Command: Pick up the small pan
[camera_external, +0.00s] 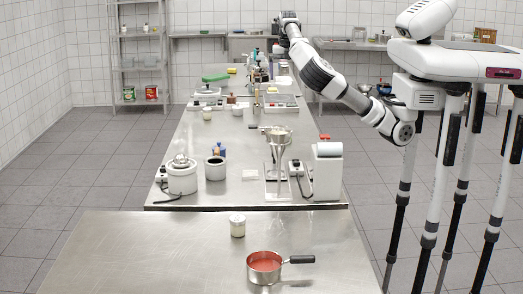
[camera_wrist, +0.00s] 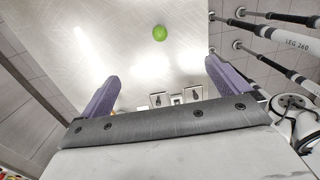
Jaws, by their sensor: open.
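A small steel pan (camera_external: 264,270) with red contents and a black handle (camera_external: 299,259) pointing right sits near the front of the nearest steel table. My gripper (camera_external: 290,17) is far from it, raised at the end of my arm above the back part of the tables. In the wrist view its two purple fingers stand wide apart with nothing between them, so my gripper (camera_wrist: 162,72) is open and empty. The pan does not show in the wrist view.
A lidded jar (camera_external: 237,226) stands behind the pan. The nearest table (camera_external: 150,255) is otherwise mostly clear. The second table holds a white pot (camera_external: 182,178), a dark-topped canister (camera_external: 215,169), a metal stand (camera_external: 279,178) and a white appliance (camera_external: 327,170). A round green thing (camera_wrist: 159,33) shows in the wrist view.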

